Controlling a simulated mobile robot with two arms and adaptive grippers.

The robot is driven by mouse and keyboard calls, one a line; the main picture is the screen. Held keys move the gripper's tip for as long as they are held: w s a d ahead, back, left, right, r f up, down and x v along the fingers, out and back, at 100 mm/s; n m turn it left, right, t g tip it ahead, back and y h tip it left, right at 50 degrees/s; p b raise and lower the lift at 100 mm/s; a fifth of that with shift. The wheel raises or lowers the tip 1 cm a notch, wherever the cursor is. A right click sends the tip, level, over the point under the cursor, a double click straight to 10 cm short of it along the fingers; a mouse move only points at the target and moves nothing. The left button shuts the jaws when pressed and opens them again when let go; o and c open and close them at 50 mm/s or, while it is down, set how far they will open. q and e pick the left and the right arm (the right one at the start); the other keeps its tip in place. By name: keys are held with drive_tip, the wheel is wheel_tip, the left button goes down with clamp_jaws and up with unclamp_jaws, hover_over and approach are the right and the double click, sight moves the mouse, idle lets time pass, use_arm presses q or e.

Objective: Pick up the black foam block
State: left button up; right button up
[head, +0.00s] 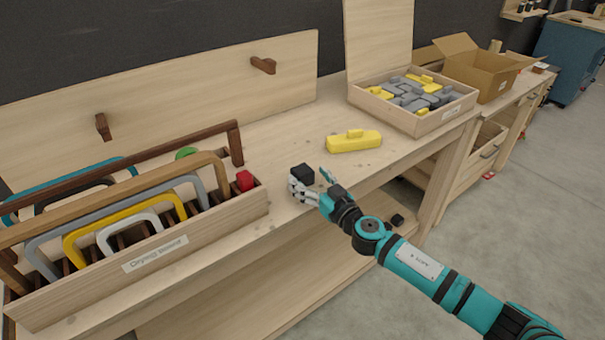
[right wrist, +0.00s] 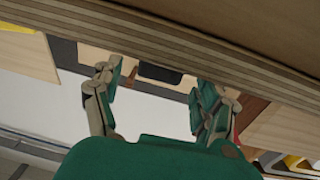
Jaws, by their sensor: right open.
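A small black foam block (head: 302,172) lies on the wooden bench top in the head view, between the drying rack and the yellow piece. My right gripper (head: 314,182) is at the bench's front, just on the near side of the block; its pale finger overlaps the block's lower edge. Its fingers are apart and hold nothing. In the right wrist view the open gripper (right wrist: 155,85) faces the layered plywood edge; a dark shape (right wrist: 160,73) shows between the fingers, and I cannot tell for sure that it is the block. My left gripper is out of view.
A drying rack (head: 190,238) with coloured frames stands at left, with a red block (head: 244,181) at its end. A yellow piece (head: 354,141) lies behind right. An open box (head: 432,124) of grey and yellow pieces is further right. A dark object (head: 397,220) sits lower down.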

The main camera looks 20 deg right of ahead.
sight(308, 175)
drive_tip(key=x, duration=0.3)
drive_tip(key=shift+w, duration=0.15)
drive_tip(key=shift+r, duration=0.1)
drive_tip(key=shift+c, duration=0.4)
drive_tip(key=c, duration=0.8)
drive_tip(key=shift+r, duration=0.15)
